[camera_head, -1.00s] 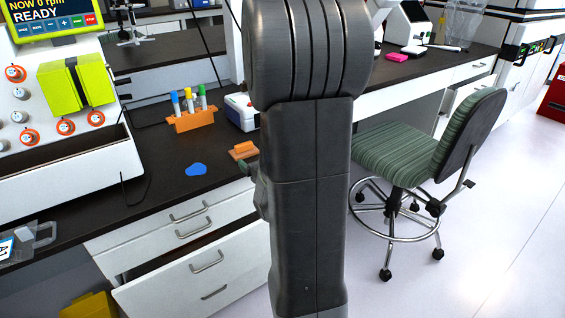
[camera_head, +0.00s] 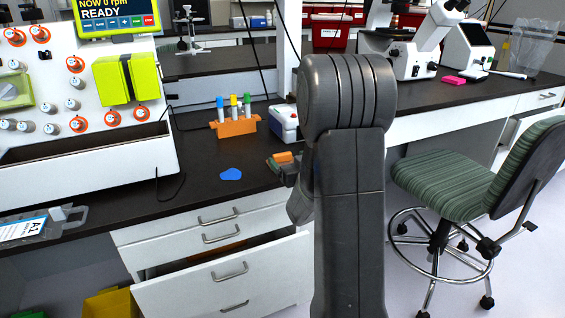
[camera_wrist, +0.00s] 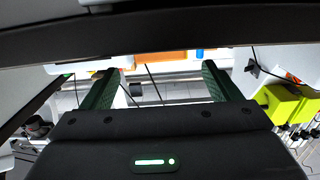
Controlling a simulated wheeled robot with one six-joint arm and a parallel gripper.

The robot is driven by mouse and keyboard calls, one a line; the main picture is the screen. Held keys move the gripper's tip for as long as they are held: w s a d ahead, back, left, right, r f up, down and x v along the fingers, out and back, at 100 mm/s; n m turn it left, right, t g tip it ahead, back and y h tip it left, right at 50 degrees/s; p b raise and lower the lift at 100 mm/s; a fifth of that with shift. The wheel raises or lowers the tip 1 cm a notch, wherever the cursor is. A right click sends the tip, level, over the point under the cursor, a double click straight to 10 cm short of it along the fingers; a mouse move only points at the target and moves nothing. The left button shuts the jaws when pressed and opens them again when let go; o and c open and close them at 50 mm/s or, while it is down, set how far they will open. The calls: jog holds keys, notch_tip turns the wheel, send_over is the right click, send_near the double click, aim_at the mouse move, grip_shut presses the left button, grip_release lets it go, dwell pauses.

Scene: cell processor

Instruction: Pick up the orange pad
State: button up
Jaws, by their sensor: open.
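The orange pad (camera_head: 283,157) lies near the right end of the dark bench, in front of the white box, partly hidden by my arm. My gripper (camera_head: 281,168) shows as a small dark green tip at the pad's near side, mostly hidden behind my arm. In the wrist view my gripper (camera_wrist: 160,70) has its two green fingers wide apart, with nothing held between them. An orange strip shows beyond the fingertips at the top; I cannot tell whether it is the pad or the rack. Whether the gripper touches the pad is unclear.
An orange rack (camera_head: 234,127) with coloured tubes stands behind the pad, beside the white box (camera_head: 284,121). A blue pad (camera_head: 231,174) lies to the left on the bench (camera_head: 200,170). An open drawer (camera_head: 225,278) juts out below. A green chair (camera_head: 450,190) stands at right.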

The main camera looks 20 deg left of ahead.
aim_at(283, 156)
jog(key=x, duration=0.5)
jog(key=shift+w+f+b, duration=0.1)
jog(key=shift+f+b, duration=0.2)
jog(key=shift+b, duration=0.05)
jog(key=c, duration=1.1)
